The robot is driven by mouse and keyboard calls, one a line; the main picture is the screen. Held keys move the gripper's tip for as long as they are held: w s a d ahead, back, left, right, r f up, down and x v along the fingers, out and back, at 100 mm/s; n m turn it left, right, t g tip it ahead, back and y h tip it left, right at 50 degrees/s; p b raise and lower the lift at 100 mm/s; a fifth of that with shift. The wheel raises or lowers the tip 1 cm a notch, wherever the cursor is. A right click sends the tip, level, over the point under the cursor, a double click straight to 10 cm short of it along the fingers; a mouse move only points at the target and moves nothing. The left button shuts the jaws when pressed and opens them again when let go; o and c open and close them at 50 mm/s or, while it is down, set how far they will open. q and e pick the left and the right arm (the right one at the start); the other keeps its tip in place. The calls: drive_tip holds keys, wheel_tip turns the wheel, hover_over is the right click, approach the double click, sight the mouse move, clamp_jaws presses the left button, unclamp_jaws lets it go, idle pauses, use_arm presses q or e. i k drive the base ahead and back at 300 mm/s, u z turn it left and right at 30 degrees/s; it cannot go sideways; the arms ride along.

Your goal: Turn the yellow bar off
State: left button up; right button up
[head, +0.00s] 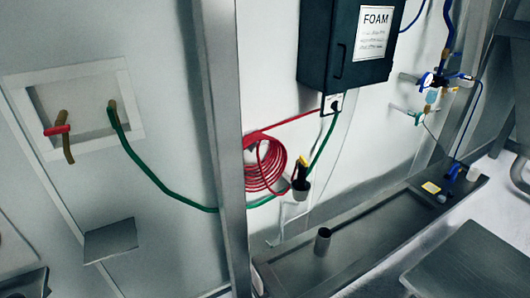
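No piece is clearly the yellow bar in the head view. A brownish-yellow pipe (68,151) sticks out of a white-framed recess (135,105) in the left wall, with a red lever (57,130) across it. A second brownish-yellow pipe end (112,106) beside it joins a green hose (150,178). A nozzle with a yellow top (302,170) hangs by a coiled red hose (266,168). Small yellowish parts also show on the blue valve fittings (436,80) at the right. Neither of my grippers can be made out.
A dark FOAM box (345,45) hangs on the wall. A metal post (226,150) stands between the recess and the hose. A long metal trough (385,225) runs along the floor, with a short pipe (323,241) in it. A grey flat surface (475,262) fills the lower right.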

sight(304, 161)
drive_tip(key=u, duration=0.3)
drive_tip(key=i, duration=0.65)
drive_tip(key=z, duration=0.5)
drive_tip(key=i, duration=0.75)
drive_tip(key=z, duration=0.7)
